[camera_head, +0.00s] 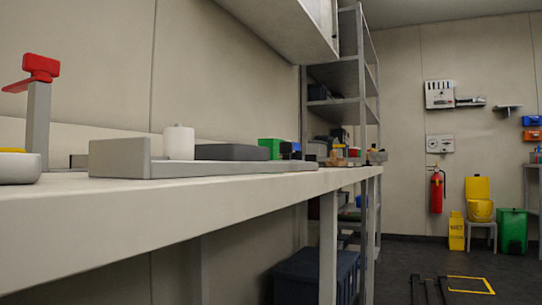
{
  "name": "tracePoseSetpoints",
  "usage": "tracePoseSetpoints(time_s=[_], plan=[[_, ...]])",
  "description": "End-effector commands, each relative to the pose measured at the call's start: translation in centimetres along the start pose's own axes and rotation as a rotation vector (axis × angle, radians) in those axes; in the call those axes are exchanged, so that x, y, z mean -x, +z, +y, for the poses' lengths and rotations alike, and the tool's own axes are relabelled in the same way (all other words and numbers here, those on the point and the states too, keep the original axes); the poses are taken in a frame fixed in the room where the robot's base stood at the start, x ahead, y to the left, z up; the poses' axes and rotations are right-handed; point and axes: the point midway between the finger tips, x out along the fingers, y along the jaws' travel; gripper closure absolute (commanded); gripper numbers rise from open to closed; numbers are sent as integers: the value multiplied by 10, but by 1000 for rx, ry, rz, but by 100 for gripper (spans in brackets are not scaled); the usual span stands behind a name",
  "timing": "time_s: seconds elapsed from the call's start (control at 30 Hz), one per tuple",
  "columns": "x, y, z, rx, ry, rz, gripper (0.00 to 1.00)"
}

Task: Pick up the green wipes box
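A small green box (270,148), which looks like the green wipes box, stands on the long pale bench toward its far end, near the wall. Its lower part is partly hidden behind a dark grey block and small dark items. No label can be read at this distance. My gripper does not show in this view.
The bench (150,215) carries a grey plate-like device (120,158), a white cylinder (179,142), a dark grey block (230,152) and a red-topped post (40,90). A wall cabinet (285,20) hangs above. Metal shelving (340,75) stands beyond.

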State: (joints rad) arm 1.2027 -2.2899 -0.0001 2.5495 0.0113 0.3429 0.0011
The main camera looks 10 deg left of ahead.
Motion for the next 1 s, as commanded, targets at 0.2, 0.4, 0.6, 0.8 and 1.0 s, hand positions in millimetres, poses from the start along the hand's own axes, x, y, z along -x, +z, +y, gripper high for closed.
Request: tracePoseSetpoints(time_s=[0.2, 0.4, 0.6, 0.8, 1.0], plan=[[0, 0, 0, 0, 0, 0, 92], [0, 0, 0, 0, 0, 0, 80], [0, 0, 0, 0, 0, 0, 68], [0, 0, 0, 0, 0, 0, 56], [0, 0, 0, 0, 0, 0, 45]])
